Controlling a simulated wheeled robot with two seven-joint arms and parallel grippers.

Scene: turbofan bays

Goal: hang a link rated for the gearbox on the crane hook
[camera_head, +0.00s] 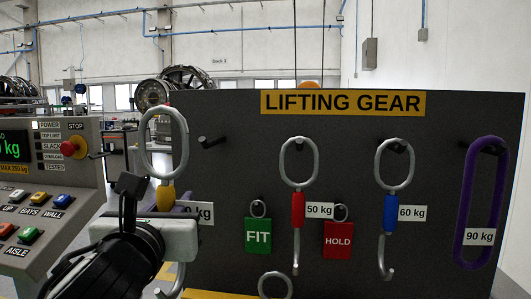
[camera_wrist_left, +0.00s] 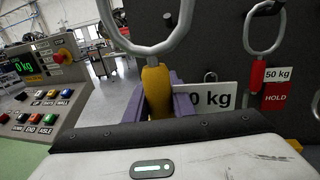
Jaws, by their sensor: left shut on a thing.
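My left gripper (camera_head: 176,207) is shut on the yellow sleeve of a grey link (camera_head: 184,143) with a large oval ring on top. The link hangs upright, in front of the board's left edge. In the left wrist view the yellow sleeve (camera_wrist_left: 157,88) sits between the purple fingers. A white tag (camera_wrist_left: 212,99) beside it reads "0 kg", its first digit hidden. On the board hang a red-sleeved link (camera_head: 298,208) tagged 50 kg, a blue-sleeved link (camera_head: 390,212) tagged 60 kg and a purple sling (camera_head: 468,210) tagged 90 kg. My right gripper is not in view.
The LIFTING GEAR board (camera_head: 340,125) has a bare peg (camera_head: 213,141) at upper left. Green FIT (camera_head: 258,238) and red HOLD (camera_head: 338,242) tags hang low. A control console (camera_head: 45,190) stands left. An orange part (camera_head: 310,85) below cables shows behind the board.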

